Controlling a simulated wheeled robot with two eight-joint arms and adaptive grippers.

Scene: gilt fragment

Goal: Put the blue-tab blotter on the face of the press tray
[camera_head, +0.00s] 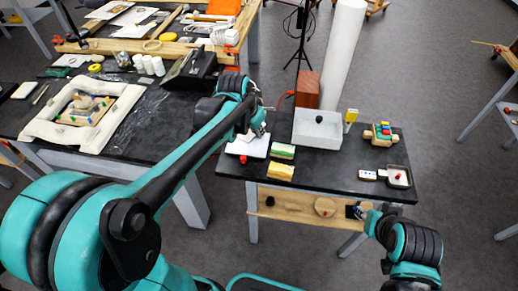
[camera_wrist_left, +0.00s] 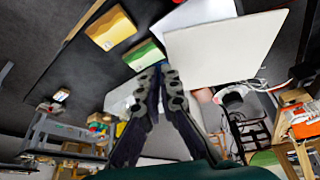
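A pale, flat blotter (camera_head: 247,147) shows at the left of the small dark table. It looms large in the left wrist view (camera_wrist_left: 232,48), and its blue tab does not show. My left gripper (camera_head: 259,131) is at the blotter's far right corner. In the left wrist view its fingers (camera_wrist_left: 162,74) are close together at that corner, seemingly shut on it and hiding the tab. A pale grey tray (camera_head: 318,130) with a dark knob, which looks like the press tray, stands right of the gripper. My right gripper is at the right, its fingers unclear.
A red-brown box (camera_head: 307,90) and white roll (camera_head: 341,55) stand behind. Coloured toy blocks (camera_head: 381,134) and a small tray (camera_head: 398,184) are at the right. Bare tabletop lies in front of the grey tray.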

